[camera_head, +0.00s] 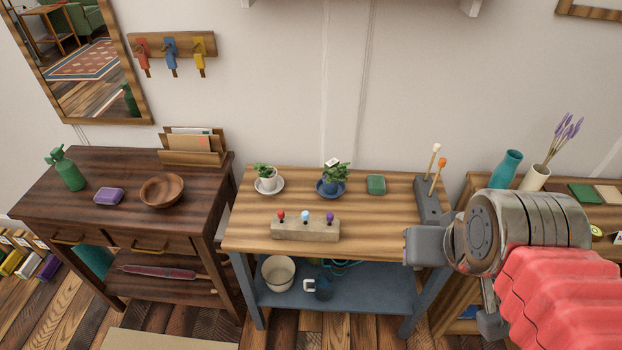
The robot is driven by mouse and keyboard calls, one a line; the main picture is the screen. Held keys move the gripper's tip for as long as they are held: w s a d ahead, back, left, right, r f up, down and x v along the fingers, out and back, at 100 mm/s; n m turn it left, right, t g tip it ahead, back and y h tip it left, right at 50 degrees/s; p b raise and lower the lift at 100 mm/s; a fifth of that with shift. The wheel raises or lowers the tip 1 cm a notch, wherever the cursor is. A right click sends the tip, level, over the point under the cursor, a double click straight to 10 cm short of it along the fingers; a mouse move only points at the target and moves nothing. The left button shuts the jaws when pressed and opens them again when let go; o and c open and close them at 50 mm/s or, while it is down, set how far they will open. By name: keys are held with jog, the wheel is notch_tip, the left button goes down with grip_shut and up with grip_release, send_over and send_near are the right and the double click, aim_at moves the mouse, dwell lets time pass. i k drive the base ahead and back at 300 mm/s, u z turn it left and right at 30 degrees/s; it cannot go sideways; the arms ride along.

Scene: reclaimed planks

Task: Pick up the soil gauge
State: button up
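A small white-and-dark tag-like head (332,162) shows among the leaves of the plant in the blue pot (331,187). It looks like the soil gauge, but it is too small to be sure. Its lower part is hidden by leaves and pot. The blue pot stands on a blue saucer on the striped wooden bench (370,221). My gripper (418,246) is at the bench's front right, well to the right of and nearer than the blue pot. Its fingers are not clearly visible, and I see nothing held.
A block with three coloured knobs (305,229) lies in front. A grey holder (431,200) with two upright sticks stands at the right end.

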aim_at(333, 162)
jog(key=u, duration=0.4)
jog(key=k, duration=0.55)
jog(key=u, duration=0.8)
jog(key=k, duration=0.5)
jog(key=z, duration=0.05)
jog(key=i, duration=0.5)
jog(key=z, duration=0.5)
jog(key=i, duration=1.3)
jog(key=u, duration=0.7)
jog(key=i, duration=0.3)
jog(key=u, duration=0.3)
